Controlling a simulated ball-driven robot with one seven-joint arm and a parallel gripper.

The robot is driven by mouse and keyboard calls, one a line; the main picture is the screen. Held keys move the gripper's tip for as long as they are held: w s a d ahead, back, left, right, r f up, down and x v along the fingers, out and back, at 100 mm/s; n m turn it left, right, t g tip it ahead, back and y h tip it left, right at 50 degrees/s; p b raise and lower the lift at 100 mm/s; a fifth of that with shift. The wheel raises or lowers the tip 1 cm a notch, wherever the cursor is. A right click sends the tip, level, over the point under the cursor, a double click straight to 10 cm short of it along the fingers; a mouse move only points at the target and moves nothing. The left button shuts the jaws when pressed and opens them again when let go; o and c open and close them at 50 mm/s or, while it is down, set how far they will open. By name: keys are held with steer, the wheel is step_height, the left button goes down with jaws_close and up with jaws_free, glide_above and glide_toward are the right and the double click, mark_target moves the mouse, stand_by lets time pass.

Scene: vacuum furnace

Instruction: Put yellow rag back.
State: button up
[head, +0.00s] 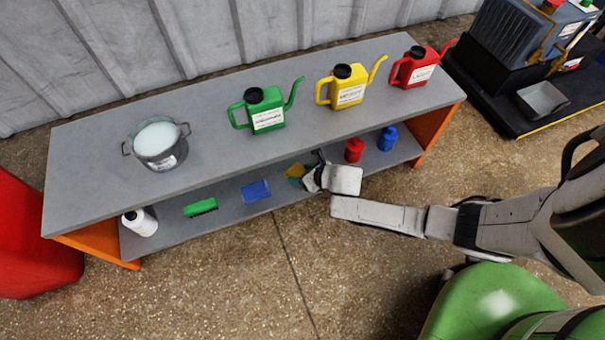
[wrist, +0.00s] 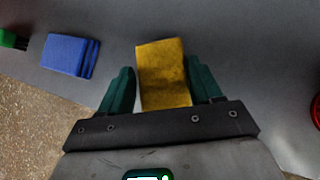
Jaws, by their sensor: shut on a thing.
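A yellow rag (wrist: 162,75) sits between the two green fingers of my gripper (wrist: 160,90) in the wrist view. The right finger lies close against it, and a narrow gap shows beside the left finger. In the head view the yellow rag (head: 294,170) is a small patch at my gripper (head: 305,177), partly hidden by it. My gripper is at the lower shelf (head: 228,212), under the front edge of the upper shelf. I cannot tell whether the rag touches the shelf.
A folded blue rag (head: 256,190) and a green brush (head: 201,207) lie left of my gripper. A red bottle (head: 354,151) and a blue bottle (head: 388,139) stand to its right. The upper shelf (head: 215,105) overhangs. Bare shelf lies between the blue rag and my gripper.

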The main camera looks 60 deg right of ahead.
steer(key=o, duration=1.1)
steer(key=shift+o, duration=0.2)
steer(key=shift+s+r+p, duration=0.15)
steer(key=shift+r+p, duration=0.3)
steer(key=shift+p, duration=0.15)
steer(key=p+v, duration=0.4)
steer(key=v, duration=0.2)
steer(key=shift+s+a+r, duration=0.1)
steer(key=shift+s+r, duration=0.1)
steer(key=shift+s, duration=0.15)
